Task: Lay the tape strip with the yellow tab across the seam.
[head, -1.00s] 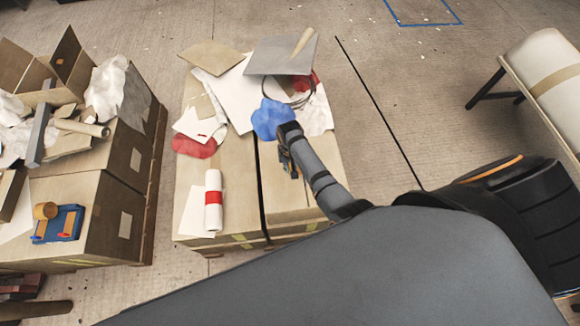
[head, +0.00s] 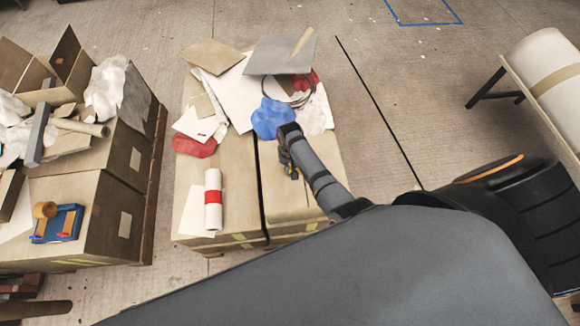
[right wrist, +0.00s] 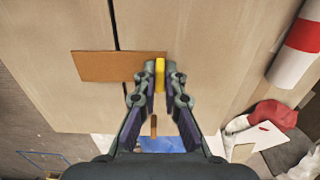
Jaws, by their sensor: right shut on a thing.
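My right gripper (head: 291,172) is over the right one of two boxes side by side, just right of the dark seam (head: 262,190). In the right wrist view its fingers (right wrist: 160,88) are shut on the yellow tab (right wrist: 160,74) at the end of a brown tape strip (right wrist: 105,66). The strip reaches left from the tab and passes over the seam (right wrist: 113,25), hiding a short stretch of it. I cannot tell whether the strip touches the box tops. In the head view my gripper and arm hide the strip. My left gripper is not in view.
A white roll with a red band (head: 213,205) lies on the left box. A blue cloth (head: 272,118), red cloth (head: 195,146), white sheets and a grey panel (head: 282,56) lie towards the far end. A tape dispenser (head: 58,223) stands on the boxes at left.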

